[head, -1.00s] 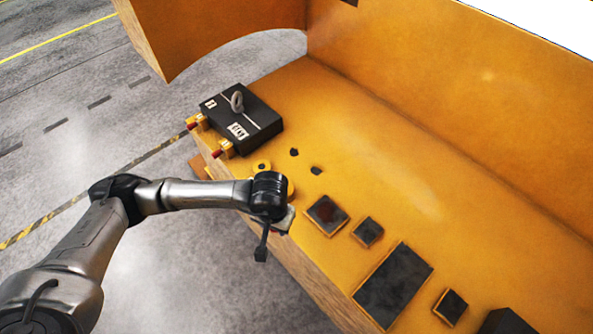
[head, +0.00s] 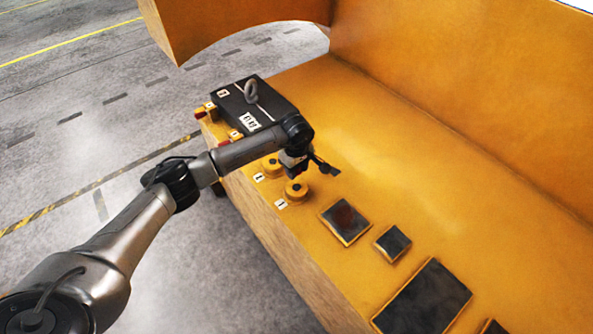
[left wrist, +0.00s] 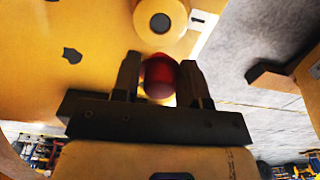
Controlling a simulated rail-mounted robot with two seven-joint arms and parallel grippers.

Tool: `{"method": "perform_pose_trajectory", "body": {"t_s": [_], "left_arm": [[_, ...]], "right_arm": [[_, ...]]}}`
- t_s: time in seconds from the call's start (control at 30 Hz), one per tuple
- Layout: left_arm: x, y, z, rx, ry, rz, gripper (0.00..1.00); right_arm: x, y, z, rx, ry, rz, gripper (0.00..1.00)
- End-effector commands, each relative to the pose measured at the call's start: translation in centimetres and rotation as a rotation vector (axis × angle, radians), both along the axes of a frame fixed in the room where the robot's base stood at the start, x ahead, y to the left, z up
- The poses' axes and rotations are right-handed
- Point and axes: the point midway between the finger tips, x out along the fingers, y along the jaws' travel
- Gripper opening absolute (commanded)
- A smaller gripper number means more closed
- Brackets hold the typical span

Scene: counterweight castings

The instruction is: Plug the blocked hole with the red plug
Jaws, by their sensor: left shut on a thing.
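The red plug (left wrist: 159,72) shows between the two dark fingers of my left gripper (left wrist: 161,78) in the left wrist view; the gripper is shut on it. In the head view my left gripper (head: 293,164) is over the counter beside two round yellow bosses, and the plug cannot be made out there. The far boss (head: 271,166) and near boss (head: 297,191) each have a dark centre. In the left wrist view one boss (left wrist: 178,40) with a dark round centre lies just beyond the plug, apparently apart. I cannot tell which hole is blocked. My right gripper is not in view.
A black block (head: 275,107) with a grey lifting ring stands at the counter's far left end, with small yellow-and-red fittings (head: 235,135) beside it. Dark square pockets (head: 346,221) line the counter nearer me. A tall orange wall (head: 470,90) bounds the back.

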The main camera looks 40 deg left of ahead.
Motion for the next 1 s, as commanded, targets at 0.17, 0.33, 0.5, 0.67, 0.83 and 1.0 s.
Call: {"method": "perform_pose_trajectory", "body": {"t_s": [0.17, 0.33, 0.5, 0.67, 0.83, 1.0], "left_arm": [[0.0, 0.0, 0.1, 0.000, 0.000, -0.002, 0.17], [0.0, -0.1, 0.0, 0.001, 0.000, -0.003, 0.17], [-0.1, -0.3, -0.3, 0.001, 0.000, -0.003, 0.17], [-0.1, -0.3, -1.2, 0.000, 0.000, -0.003, 0.17], [-0.1, -0.3, -2.5, 0.001, 0.001, -0.003, 0.17], [-0.1, -0.3, -4.0, 0.000, 0.001, -0.003, 0.17]], "right_arm": [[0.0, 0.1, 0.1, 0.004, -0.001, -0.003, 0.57], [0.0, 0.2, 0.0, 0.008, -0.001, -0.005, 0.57], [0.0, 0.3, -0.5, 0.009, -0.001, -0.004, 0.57], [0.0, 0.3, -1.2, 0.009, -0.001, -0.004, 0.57], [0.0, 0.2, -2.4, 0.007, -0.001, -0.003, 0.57], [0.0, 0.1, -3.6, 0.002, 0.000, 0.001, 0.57]]}}
